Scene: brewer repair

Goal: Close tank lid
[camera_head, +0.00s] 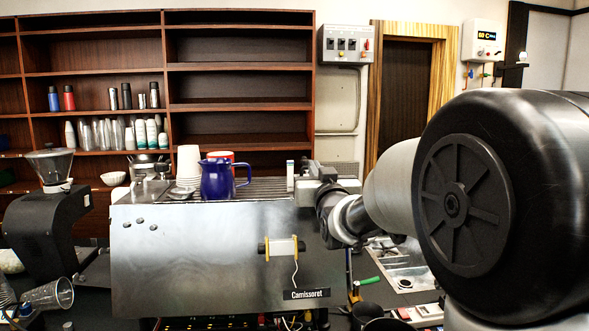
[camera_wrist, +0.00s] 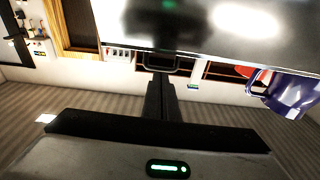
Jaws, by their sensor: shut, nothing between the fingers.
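The brewer (camera_head: 205,265) is a wide steel-fronted machine with a plate reading "Camissoret". My arm reaches in from the right to its top right end, where my gripper is small and partly hidden. In the wrist view, which appears upside down, my gripper (camera_wrist: 162,100) has its dark fingers together, with nothing between them. A shiny steel panel (camera_wrist: 240,22) fills the top of that view. A small dark handle-like loop (camera_wrist: 160,64) shows at its edge, by the fingertips; I cannot tell whether they touch. I cannot identify the tank lid for sure, or whether it is open.
A grinder (camera_head: 48,200) is at left. A clear cup (camera_head: 50,294) lies tilted at the lower left. Shelves stand behind.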

